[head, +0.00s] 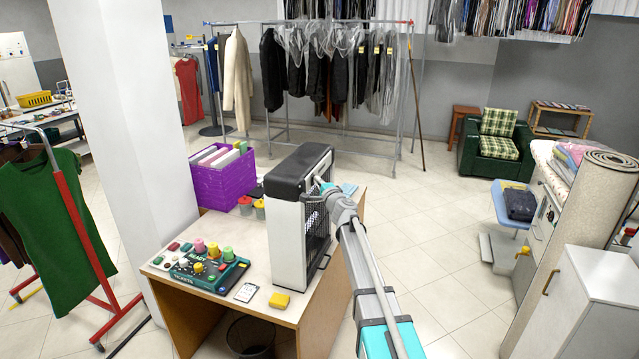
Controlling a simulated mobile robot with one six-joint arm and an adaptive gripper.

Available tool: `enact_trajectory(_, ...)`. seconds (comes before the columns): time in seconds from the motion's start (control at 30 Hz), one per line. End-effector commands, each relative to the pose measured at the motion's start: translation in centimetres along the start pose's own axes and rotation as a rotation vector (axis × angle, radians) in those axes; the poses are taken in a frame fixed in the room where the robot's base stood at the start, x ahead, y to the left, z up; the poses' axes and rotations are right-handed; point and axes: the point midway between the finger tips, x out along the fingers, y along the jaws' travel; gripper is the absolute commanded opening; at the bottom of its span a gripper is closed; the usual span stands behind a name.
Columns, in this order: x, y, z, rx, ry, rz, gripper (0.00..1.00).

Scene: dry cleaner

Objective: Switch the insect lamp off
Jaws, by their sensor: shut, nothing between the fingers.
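The insect lamp (287,226) is an upright box with a black top, a pale side panel and a dark grille on its right face. It stands on the right part of the wooden counter (215,314). My arm reaches up from the bottom right, and my gripper (322,186) is at the lamp's upper right side, close to the grille face. The gripper is shut and empty. I cannot tell whether it touches the lamp. The lamp's switch is not discernible, and my arm covers part of the grille side.
A white pillar (130,130) rises at the left.

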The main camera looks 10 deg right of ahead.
Motion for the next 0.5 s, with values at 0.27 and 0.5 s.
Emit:
enact_trajectory(0.27, 0.15, -0.05, 0.17, 0.001, -0.003, 0.0, 0.0)
enact_trajectory(0.5, -0.39, -0.31, -0.42, 0.001, -0.004, 0.0, 0.0)
